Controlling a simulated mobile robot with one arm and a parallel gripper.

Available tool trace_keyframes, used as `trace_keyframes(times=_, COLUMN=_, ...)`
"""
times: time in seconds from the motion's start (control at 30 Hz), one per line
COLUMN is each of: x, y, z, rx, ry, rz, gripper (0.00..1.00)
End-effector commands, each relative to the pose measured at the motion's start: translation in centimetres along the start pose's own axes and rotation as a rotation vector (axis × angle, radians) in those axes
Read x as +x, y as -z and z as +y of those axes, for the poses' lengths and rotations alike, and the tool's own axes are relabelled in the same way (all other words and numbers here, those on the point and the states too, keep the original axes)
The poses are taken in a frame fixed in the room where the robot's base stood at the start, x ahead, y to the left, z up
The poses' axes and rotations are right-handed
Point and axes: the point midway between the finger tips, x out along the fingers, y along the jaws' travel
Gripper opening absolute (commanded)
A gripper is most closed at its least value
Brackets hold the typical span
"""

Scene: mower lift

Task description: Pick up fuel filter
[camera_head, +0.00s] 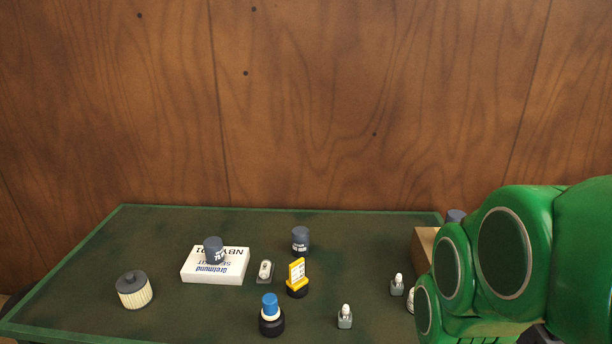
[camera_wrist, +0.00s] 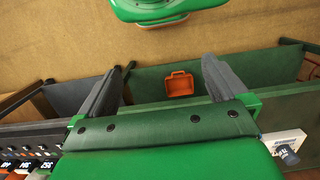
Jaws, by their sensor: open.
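The green-edged table (camera_head: 70,285) bears several filter-like parts, and I cannot tell for sure which is the fuel filter. A cream pleated cylinder with a dark cap (camera_head: 134,291) stands at the left. One dark blue-grey canister (camera_head: 214,250) stands on a white box (camera_head: 200,274); another canister (camera_head: 300,239) stands behind. Small grey pieces with white tops (camera_head: 265,271) (camera_head: 345,318) (camera_head: 397,286) are spread about. My gripper (camera_wrist: 165,75) is open and empty in the wrist view, its dark fingers wide apart, and is outside the head view.
A blue-topped black-based part (camera_head: 271,315) and a yellow part on a dark base (camera_head: 297,278) stand mid-table. A brown box (camera_head: 426,245) is partly hidden behind my green arm. The wrist view shows an orange case (camera_wrist: 179,84) beyond my fingers. The table's back left is clear.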

Motion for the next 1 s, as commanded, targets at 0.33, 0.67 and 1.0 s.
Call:
trace_keyframes(times=0.33, x=-1.0, y=2.7, z=-1.5, rx=0.053, ry=0.048, rz=-0.014, gripper=1.0)
trace_keyframes(times=0.67, x=-2.8, y=9.1, z=-5.2, rx=0.186, ry=0.162, rz=-0.059, gripper=1.0)
trace_keyframes(times=1.0, x=-4.0, y=16.0, z=-9.1, rx=0.323, ry=0.278, rz=-0.117, gripper=1.0)
